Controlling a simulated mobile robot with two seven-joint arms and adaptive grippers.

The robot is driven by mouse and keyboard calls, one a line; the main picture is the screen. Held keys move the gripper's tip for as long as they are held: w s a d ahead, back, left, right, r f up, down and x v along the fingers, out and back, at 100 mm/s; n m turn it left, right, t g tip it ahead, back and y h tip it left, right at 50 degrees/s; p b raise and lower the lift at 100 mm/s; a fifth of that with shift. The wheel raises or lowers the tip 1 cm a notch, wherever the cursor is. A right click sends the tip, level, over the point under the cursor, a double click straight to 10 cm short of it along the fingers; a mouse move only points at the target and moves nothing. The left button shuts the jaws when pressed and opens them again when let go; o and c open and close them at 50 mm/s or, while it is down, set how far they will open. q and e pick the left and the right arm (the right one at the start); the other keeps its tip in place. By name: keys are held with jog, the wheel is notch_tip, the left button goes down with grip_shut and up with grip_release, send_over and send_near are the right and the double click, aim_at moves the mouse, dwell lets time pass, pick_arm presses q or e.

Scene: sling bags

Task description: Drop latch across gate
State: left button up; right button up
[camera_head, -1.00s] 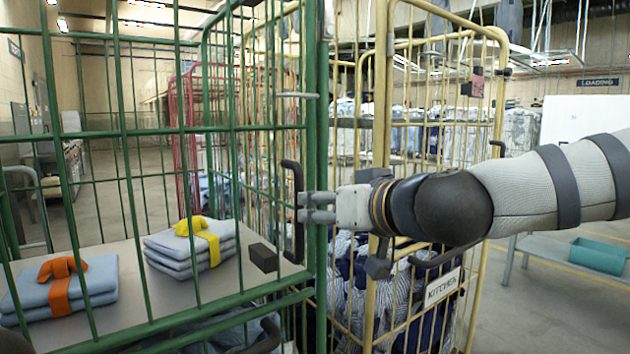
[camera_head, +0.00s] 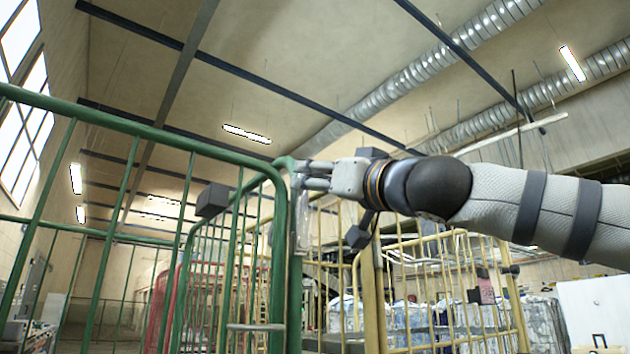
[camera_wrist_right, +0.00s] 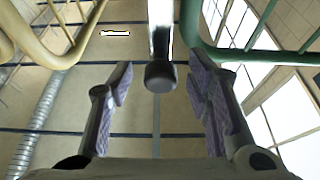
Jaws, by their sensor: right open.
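The green gate (camera_head: 281,230) stands at the left in the head view, next to the yellow cage (camera_head: 375,300). My right gripper (camera_head: 308,175) is beside the top corner of the green gate, its fingers pointing left. In the right wrist view, the open fingers (camera_wrist_right: 160,80) stand either side of a silver bar (camera_wrist_right: 160,30) with a dark rounded end (camera_wrist_right: 160,77), which looks like the latch. Gaps show between that end and both fingers. In the head view, a pale upright piece (camera_head: 303,222) hangs below the fingers; I cannot tell if it is the same bar. My left gripper is out of view.
A dark block (camera_head: 212,200) shows against the green bars. The yellow cage's posts and a dark knob (camera_head: 357,237) are close under my right wrist. A red cage (camera_head: 160,305) stands behind. Above the gates there is free room up to the ceiling.

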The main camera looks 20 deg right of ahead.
jog(key=shift+w+a+r, duration=0.3)
jog(key=shift+w+r, duration=0.1)
jog(key=shift+w, duration=0.15)
jog(key=shift+c, duration=0.2)
grip_shut()
